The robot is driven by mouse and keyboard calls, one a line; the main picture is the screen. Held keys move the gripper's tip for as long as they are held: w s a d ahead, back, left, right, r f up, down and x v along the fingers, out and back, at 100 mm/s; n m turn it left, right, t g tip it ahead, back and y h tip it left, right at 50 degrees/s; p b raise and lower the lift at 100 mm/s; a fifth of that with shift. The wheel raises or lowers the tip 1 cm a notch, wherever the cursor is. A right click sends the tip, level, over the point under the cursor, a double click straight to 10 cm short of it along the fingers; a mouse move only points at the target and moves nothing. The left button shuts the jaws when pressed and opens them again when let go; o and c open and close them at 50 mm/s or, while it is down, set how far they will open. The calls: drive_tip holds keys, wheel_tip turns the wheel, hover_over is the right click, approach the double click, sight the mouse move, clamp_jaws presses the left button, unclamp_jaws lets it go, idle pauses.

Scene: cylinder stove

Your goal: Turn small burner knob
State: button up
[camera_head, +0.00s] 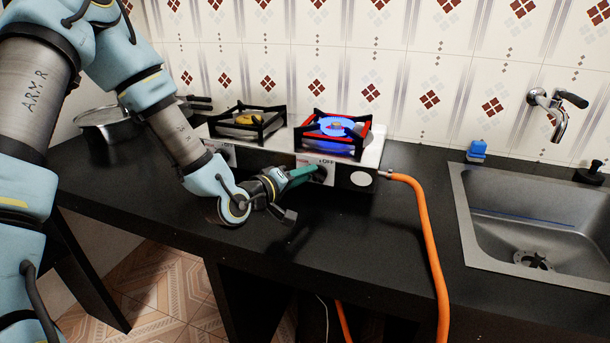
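The stove (283,155) stands on the black counter with two burners. The right burner (335,129) is lit with a blue flame under a red-edged grate. The left burner (249,121) shows a yellow-brown centre and no flame. My gripper (312,172) reaches from the left to the stove's front, with its teal fingers at the dark knob (321,173) below the "OFF" mark under the lit burner. The fingers and knob overlap, so I cannot tell whether they grip it or only touch it. The left part of the front, with another knob, is mostly hidden by my arm.
An orange hose (427,220) runs from the stove's right side down over the counter edge. A metal pot (110,128) stands at the left. A sink (530,225), a tap (557,110) and a blue bottle (477,151) are at the right. The counter (375,240) before the stove is clear.

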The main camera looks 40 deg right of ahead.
drive_tip(key=shift+o, duration=1.1)
drive_tip(key=p+v, duration=0.5)
drive_tip(key=v, duration=0.5)
drive_tip(key=shift+a+r+p, duration=0.15)
drive_tip(key=shift+a+p, duration=0.15)
drive_tip(key=shift+a, duration=0.05)
drive_tip(key=shift+s, duration=0.1)
